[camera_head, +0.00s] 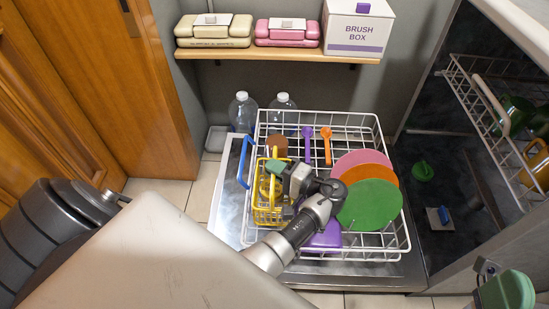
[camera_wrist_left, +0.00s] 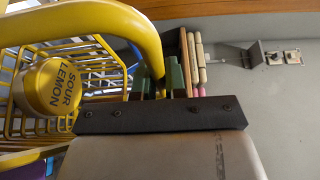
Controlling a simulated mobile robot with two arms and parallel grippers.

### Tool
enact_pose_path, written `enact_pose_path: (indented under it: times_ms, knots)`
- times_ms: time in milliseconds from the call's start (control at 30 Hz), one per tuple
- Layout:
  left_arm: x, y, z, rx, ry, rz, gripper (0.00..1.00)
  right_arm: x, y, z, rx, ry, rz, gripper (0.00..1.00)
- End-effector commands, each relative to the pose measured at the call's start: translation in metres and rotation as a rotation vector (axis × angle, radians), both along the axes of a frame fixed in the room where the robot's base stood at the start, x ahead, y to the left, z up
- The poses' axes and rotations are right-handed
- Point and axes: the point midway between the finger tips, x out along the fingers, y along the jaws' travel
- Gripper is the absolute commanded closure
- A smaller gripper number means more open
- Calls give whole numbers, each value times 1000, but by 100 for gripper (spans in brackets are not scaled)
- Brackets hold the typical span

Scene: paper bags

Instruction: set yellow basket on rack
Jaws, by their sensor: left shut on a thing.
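The yellow basket (camera_head: 264,214) is at the left part of the white wire rack (camera_head: 376,122) in the head view. I cannot tell whether it rests on the rack or hangs just above it. My left gripper (camera_head: 277,170) is shut on the basket's handle, and the arm hides part of the basket. In the left wrist view the thick yellow handle (camera_wrist_left: 120,25) runs to the green fingers (camera_wrist_left: 160,80). A yellow "SOUR LEMON" item (camera_wrist_left: 52,86) shows inside the basket. My right gripper (camera_head: 505,290) shows only partly at the bottom right corner.
The rack holds pink, orange and green plates (camera_head: 370,205), a purple item (camera_head: 322,238), and purple and orange utensils (camera_head: 326,145). Two clear bottles (camera_head: 243,112) stand behind it. A shelf (camera_head: 280,54) with boxes is above. Another wire rack (camera_head: 490,110) is at right.

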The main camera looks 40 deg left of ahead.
Motion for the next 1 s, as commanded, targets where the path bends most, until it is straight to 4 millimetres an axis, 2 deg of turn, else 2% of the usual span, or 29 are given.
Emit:
enact_pose_path:
  times_ms: [333, 367, 500, 533, 1000]
  knots:
    - [1, 0, -3, 0, -3, -1, 100, 0, 0, -3, -1, 2, 0, 0]
    - [1, 0, -3, -1, -3, 0, 86, 0, 0, -3, -1, 2, 0, 0]
    - [0, 0, -2, 0, -2, -1, 65, 0, 0, -2, -1, 2, 0, 0]
    - [0, 0, -2, 0, -2, -1, 62, 0, 0, -2, -1, 2, 0, 0]
    - [1, 3, 2, 0, -2, -1, 62, 0, 0, 1, 0, 2, 0, 0]
